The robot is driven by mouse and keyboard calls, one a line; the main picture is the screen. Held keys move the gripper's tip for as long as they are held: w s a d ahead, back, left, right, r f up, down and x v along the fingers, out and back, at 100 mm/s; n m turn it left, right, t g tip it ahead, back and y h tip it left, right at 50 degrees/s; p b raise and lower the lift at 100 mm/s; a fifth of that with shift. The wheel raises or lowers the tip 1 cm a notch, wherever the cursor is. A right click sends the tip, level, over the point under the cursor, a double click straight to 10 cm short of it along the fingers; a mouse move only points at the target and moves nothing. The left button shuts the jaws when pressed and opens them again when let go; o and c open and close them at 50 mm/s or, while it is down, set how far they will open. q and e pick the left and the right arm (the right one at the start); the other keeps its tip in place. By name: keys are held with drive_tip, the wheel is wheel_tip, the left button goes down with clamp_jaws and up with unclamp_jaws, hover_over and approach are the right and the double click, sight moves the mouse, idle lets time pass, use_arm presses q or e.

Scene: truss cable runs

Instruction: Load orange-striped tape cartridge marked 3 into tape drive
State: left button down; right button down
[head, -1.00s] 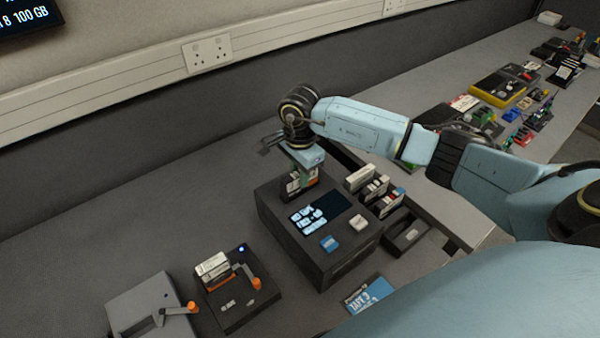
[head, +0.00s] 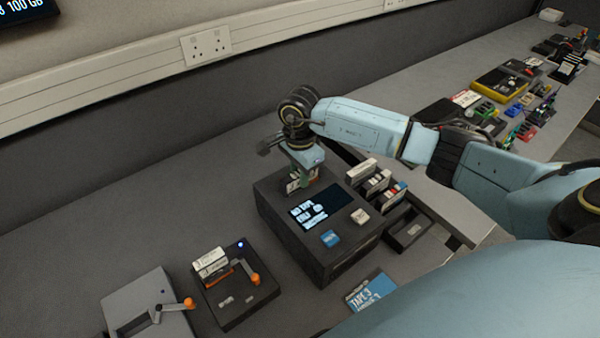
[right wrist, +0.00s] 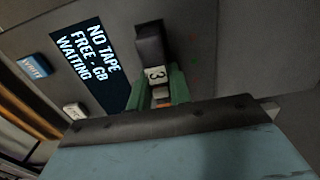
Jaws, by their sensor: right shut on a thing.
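The tape drive (head: 335,255) is a dark box with a lit screen, in the middle of the head view. Its screen (right wrist: 88,62) reads "NO TAPE", "FREE - GB" and "WAITING" in the right wrist view. My right gripper (head: 303,180), with green fingers, is shut on the cartridge at the drive's back left top. The cartridge (right wrist: 156,77) shows a pale label with a 3 and a bit of orange in the right wrist view. How far it sits in the drive is hidden by my gripper. My left gripper is out of view.
A rack of cartridges (head: 376,184) stands right of the drive, by a dark empty tray (head: 408,232). A cranked dark unit (head: 237,298) holding pale cartridges and a grey cranked unit (head: 145,305) stand front left. A blue "TAPE 3" card (head: 371,293) lies in front.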

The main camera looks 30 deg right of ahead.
idle(0.4)
drive_tip(key=c, duration=1.2)
unclamp_jaws()
drive_tip(key=shift+o, duration=0.3)
drive_tip(key=shift+f, duration=0.1)
drive_tip(key=shift+o, duration=1.3)
drive_tip(key=shift+r+p, duration=2.3)
drive_tip(key=shift+r, duration=1.55)
drive_tip(key=shift+f, duration=0.1)
